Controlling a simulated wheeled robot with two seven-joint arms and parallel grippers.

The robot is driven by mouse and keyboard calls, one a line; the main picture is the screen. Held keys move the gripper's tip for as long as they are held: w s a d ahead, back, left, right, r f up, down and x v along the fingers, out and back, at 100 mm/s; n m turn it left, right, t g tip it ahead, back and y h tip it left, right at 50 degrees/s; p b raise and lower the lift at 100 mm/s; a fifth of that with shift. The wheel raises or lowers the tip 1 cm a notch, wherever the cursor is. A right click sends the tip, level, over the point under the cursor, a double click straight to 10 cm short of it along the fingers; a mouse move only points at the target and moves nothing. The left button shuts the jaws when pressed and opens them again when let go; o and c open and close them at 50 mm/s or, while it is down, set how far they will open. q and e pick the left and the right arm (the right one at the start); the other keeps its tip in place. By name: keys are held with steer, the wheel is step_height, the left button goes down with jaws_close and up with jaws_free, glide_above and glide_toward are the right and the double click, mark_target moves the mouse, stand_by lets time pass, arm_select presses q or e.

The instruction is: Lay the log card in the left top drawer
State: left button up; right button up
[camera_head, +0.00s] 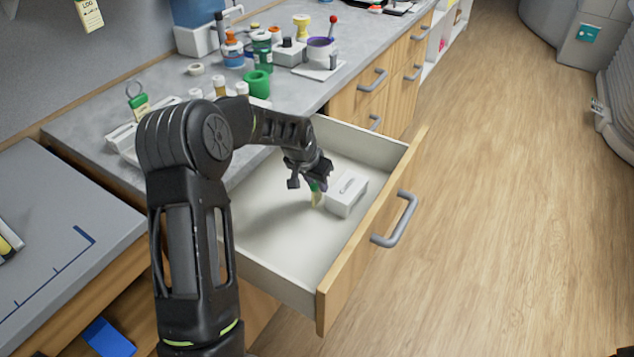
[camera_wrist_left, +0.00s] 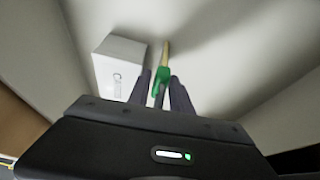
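My left gripper (camera_head: 313,172) reaches down into the open drawer (camera_head: 270,225). It is shut on a card with a green top and a pale yellow body (camera_head: 316,197), which looks like the log card. In the left wrist view the green end (camera_wrist_left: 161,80) sits between the fingers (camera_wrist_left: 160,92), and the yellow part points away, seen nearly edge-on. The card hangs upright, low over the drawer's floor; whether it touches is unclear.
A small white box (camera_head: 346,193) stands in the drawer just right of the card. The drawer floor on the left is bare. A similar LOG tag (camera_head: 89,14) hangs on the wall, and a green tag (camera_head: 138,103) stands on the cluttered counter (camera_head: 85,122).

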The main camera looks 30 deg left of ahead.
arm_select(q)
steer(key=v, duration=1.2)
stand_by(1.2)
